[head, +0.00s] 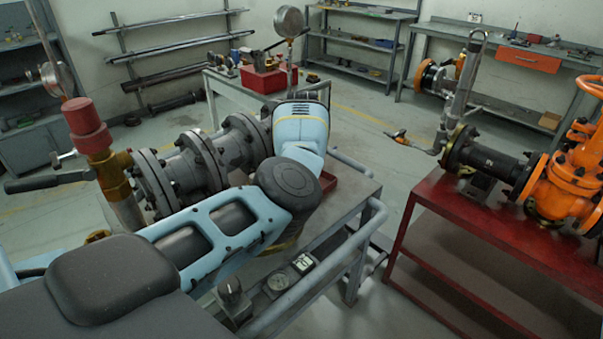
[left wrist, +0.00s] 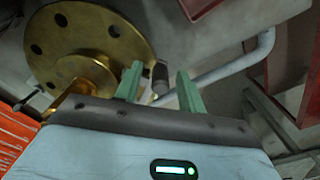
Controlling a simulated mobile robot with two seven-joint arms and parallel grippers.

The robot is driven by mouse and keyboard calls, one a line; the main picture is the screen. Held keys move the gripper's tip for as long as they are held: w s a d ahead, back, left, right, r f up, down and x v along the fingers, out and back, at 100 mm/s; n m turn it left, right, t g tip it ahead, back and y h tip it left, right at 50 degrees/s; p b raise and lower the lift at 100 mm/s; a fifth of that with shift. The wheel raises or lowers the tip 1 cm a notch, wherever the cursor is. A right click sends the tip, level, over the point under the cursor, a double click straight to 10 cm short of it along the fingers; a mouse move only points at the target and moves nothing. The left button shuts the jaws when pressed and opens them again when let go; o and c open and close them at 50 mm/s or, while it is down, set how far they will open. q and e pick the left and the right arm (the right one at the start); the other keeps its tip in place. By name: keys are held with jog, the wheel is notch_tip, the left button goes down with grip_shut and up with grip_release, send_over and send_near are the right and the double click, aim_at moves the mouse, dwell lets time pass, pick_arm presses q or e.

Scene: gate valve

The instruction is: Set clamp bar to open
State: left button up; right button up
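In the left wrist view my left gripper (left wrist: 159,69) is open, with its two green fingers apart. A small dark-ended cylindrical bar (left wrist: 160,74) shows between the fingers; I cannot tell whether they touch it, or surely that it is the clamp bar. A brass flange (left wrist: 100,35) with bolt holes lies just left of the fingers. In the head view my blue left arm reaches over the grey cart; its fingers are hidden behind its wrist. A flanged grey pipe valve (head: 200,160) stands beside the arm. My right gripper is not in view.
A brass fitting with a red cap (head: 86,120) stands at left, near a black handle (head: 45,182). The cart's pipe rail (head: 315,280) runs along its near side. A red table (head: 480,225) at right carries an orange valve (head: 575,170). Open floor lies between cart and table.

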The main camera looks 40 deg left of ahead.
pick_arm(q)
jog(key=shift+r, duration=3.9)
jog(key=shift+f, duration=0.1)
